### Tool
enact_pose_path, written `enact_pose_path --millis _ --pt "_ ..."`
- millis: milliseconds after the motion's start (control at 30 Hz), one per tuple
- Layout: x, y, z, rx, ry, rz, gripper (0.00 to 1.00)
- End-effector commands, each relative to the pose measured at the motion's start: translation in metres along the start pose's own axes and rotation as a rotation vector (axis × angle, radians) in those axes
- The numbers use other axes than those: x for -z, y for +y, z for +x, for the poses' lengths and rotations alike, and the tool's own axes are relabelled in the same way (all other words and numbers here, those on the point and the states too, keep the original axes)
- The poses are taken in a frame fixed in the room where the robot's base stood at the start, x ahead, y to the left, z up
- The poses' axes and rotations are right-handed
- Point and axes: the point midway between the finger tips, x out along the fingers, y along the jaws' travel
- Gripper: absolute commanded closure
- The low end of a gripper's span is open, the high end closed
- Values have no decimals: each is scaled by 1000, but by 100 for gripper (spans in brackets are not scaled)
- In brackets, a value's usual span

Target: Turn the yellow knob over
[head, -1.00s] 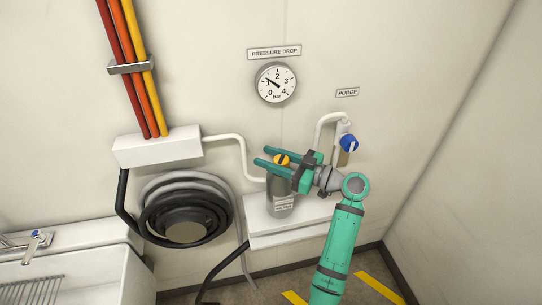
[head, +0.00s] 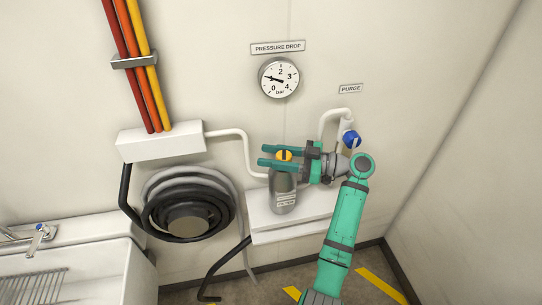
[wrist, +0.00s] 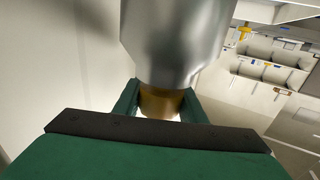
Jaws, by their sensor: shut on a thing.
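The yellow knob (head: 284,155) has a dark stripe that now stands upright in the head view. It sits on top of a grey metal canister (head: 284,190) with a small label. My gripper (head: 266,155) reaches in from the right, one teal finger on each side of the knob, and is shut on it. The fingertips stick out past the knob on the left. In the wrist view the knob (wrist: 160,103) looks brownish between the fingers, against the silver canister (wrist: 175,45), and is partly hidden by my gripper's body.
The pressure drop gauge (head: 278,78) has its needle pointing left, near 1. A blue purge knob (head: 352,139) on a white pipe is close to my wrist. A coiled black hose (head: 188,215) hangs left, and a white ledge (head: 262,229) lies beneath the canister.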

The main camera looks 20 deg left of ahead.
Motion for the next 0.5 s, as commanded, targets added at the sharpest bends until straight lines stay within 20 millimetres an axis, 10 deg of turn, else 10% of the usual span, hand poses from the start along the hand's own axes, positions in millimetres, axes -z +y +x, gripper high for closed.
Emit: enact_pose_path --millis 67,100,133,500 --pt "-2 -1 0 4 -2 3 85" --pt "-2 -1 0 4 -2 3 53" --pt "-2 -1 0 3 -2 3 46" --pt "2 -1 0 3 -1 1 44"
